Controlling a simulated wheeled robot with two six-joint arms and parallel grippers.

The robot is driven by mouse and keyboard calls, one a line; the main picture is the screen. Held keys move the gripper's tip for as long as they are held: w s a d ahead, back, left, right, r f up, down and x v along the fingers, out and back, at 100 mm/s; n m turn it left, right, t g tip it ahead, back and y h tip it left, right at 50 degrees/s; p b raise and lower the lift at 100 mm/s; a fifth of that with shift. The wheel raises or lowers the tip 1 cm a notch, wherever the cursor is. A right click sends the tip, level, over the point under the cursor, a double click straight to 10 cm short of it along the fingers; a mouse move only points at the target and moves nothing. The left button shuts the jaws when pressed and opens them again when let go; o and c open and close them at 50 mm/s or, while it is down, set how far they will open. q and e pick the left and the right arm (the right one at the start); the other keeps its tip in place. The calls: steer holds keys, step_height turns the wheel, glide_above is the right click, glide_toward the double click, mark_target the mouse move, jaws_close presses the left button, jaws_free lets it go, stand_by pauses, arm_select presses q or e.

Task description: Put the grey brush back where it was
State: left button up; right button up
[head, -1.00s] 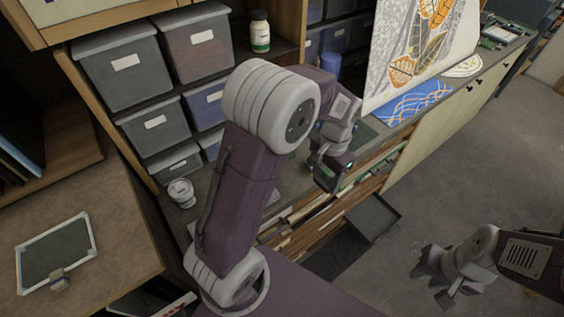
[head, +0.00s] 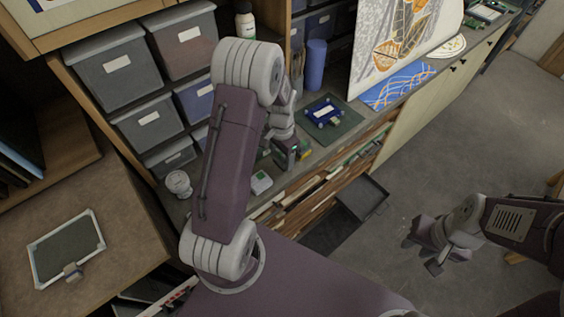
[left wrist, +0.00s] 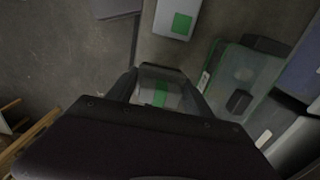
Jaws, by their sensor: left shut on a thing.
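My left gripper (head: 284,158) is low over the workbench, beside a white box with a green label (head: 261,183). In the left wrist view its jaws (left wrist: 160,85) are shut on a pale grey thing with a green stripe (left wrist: 160,94). I cannot tell from its shape whether this is the grey brush. The head view hides the held thing behind the gripper. I make out no other grey brush. My right gripper (head: 432,247) hangs over the floor at the right, its jaws apart and empty.
A blue frame (head: 323,112) lies on a dark green mat (head: 345,118) right of my left gripper. A blue cylinder (head: 316,65) stands behind it. A white jar (head: 179,183) stands left of my arm. A dark tray (head: 362,197) juts out below the bench edge.

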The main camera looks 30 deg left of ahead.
mark_target(282, 164)
arm_select(q)
step_height(282, 164, down, 4)
steer(key=shift+d+r+p, duration=0.1)
steer(key=shift+r+p, duration=0.1)
steer(key=shift+p, duration=0.4)
steer(key=shift+f, duration=0.3)
steer(key=o, duration=1.2)
